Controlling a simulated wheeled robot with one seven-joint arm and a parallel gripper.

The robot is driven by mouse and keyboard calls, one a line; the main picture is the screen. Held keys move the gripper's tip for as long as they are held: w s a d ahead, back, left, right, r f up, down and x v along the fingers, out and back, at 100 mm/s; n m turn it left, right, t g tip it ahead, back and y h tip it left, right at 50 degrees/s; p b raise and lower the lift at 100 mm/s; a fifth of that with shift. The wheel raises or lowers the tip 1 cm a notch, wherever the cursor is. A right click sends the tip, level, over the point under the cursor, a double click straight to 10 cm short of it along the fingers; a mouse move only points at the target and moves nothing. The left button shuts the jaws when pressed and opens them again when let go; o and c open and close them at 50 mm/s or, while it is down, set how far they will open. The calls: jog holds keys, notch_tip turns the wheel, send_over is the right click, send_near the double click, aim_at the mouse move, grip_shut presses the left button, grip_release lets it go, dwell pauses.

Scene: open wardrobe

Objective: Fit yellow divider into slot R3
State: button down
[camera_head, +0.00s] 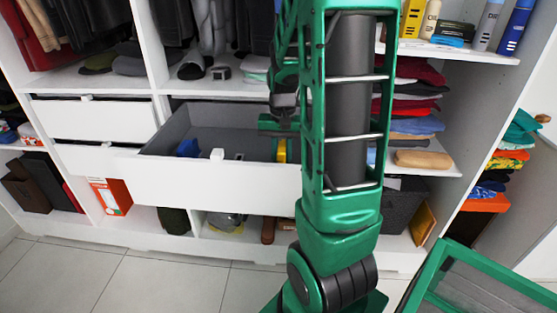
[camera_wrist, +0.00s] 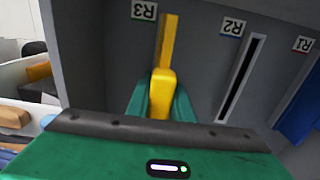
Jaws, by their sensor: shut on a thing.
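The yellow divider (camera_wrist: 168,40) is between the green fingers of my gripper (camera_wrist: 160,98), which is shut on it. In the wrist view its long narrow part reaches up beside the R3 label (camera_wrist: 144,11). Slot R3 is hidden behind or under the divider, and I cannot tell whether the divider is inside it. In the head view the yellow divider (camera_head: 282,151) shows inside the open drawer (camera_head: 225,180), near its right end, below my gripper. My arm covers part of that area.
The R2 label (camera_wrist: 233,27) has an empty dark slot (camera_wrist: 240,78) under it. A blue divider (camera_wrist: 303,108) is near the R1 label (camera_wrist: 303,44); blue also shows at the drawer's left (camera_head: 188,148). Shelves of folded clothes (camera_head: 415,110) stand right of the drawer.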

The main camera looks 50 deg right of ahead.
aim_at(281, 147)
jog(key=shift+f, duration=0.55)
jog(key=c, duration=1.5)
grip_release()
notch_tip(281, 147, up, 11)
jog(key=shift+w+f, duration=0.1)
jog(key=shift+a, duration=0.1)
